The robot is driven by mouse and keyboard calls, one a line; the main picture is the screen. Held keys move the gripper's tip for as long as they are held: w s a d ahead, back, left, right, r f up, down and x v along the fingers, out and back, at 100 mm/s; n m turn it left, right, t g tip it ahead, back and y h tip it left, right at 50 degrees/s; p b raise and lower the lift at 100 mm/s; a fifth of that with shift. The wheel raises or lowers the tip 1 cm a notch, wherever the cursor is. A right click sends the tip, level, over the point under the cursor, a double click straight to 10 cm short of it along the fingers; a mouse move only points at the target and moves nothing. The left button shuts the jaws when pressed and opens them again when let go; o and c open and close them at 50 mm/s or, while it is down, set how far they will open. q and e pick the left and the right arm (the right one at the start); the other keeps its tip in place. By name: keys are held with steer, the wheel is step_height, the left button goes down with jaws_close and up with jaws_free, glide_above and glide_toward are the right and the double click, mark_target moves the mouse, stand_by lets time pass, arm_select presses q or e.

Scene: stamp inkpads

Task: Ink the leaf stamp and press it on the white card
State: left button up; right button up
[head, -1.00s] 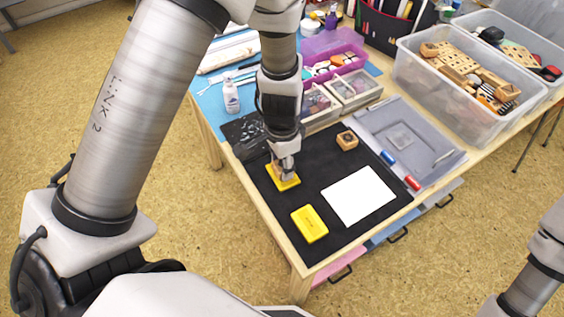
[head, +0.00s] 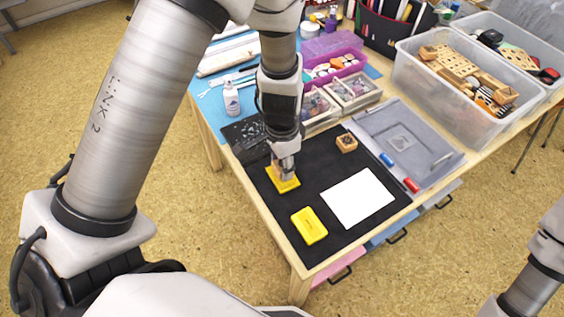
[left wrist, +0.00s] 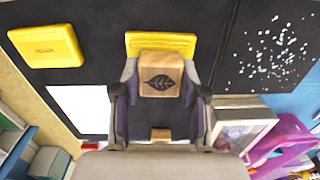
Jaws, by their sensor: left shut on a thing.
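The leaf stamp (left wrist: 160,76) is a light wooden block with a dark leaf printed on its top. My left gripper (left wrist: 158,92) is shut on it, with a finger on each side; the same gripper (head: 285,165) points down in the head view. The stamp is over the open yellow inkpad (head: 284,185), whose far part (left wrist: 160,40) shows beyond the stamp. I cannot tell whether stamp and pad touch. The blank white card (head: 358,198) lies on the black mat, right of the inkpad; part of it (left wrist: 78,108) shows in the wrist view. My right gripper is out of view.
A yellow case or lid (head: 309,225) lies near the mat's front edge. Another wooden stamp (head: 347,142) stands behind the card. A grey tray (head: 432,150) with blue and red markers is at the right. Small boxes (head: 352,90) and clear bins (head: 440,92) fill the back.

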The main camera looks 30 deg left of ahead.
arm_select(q)
steer(key=shift+r, duration=0.1)
step_height(320, 180, up, 5)
steer(key=p, duration=0.4)
steer(key=shift+r+p, duration=0.2)
steer(key=shift+p, duration=0.15)
steer(key=shift+f, duration=0.1)
